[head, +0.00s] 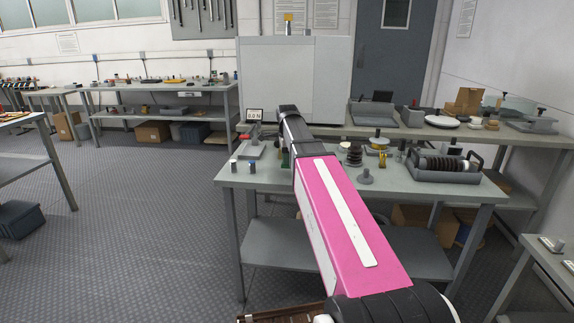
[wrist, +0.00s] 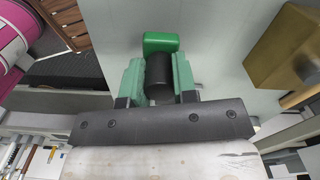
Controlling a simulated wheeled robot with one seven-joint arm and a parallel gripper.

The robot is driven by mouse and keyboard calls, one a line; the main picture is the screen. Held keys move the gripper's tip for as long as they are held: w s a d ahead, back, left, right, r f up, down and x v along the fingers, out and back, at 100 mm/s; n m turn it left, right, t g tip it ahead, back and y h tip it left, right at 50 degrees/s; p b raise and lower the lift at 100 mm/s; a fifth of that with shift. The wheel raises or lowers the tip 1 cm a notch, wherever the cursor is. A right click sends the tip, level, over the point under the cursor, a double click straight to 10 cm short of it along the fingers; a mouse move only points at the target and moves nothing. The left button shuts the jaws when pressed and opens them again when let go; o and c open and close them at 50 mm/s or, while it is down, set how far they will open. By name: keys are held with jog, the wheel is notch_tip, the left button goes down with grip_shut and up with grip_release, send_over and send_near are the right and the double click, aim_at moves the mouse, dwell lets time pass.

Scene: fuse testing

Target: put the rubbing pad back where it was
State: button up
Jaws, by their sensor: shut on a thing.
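In the wrist view, my gripper (wrist: 159,82) has its two green fingers shut on a black cylinder (wrist: 159,75). A bright green block (wrist: 161,42) shows just beyond the cylinder. The two look like the handle and body of the rubbing pad, but I cannot tell for sure that they are joined. In the head view my arm reaches over the left part of the grey workbench (head: 410,196) and hides most of the gripper and what it holds. I cannot tell whether the held thing touches the bench.
Two small capped cylinders (head: 252,167) stand at the bench's left front. A grey knobbed weight (head: 366,177), a dark coil stack (head: 354,155) and a tray of discs (head: 444,166) stand right of my arm. A small display (head: 254,115) stands behind. The bench's front strip is mostly clear.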

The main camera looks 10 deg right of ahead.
jog(key=shift+f, duration=1.35)
jog(key=shift+f, duration=0.1)
jog(key=o, duration=1)
jog(key=shift+c, duration=0.2)
notch_tip(320, 180, up, 12)
jog(key=shift+r, duration=0.15)
jog(key=shift+s, duration=0.15)
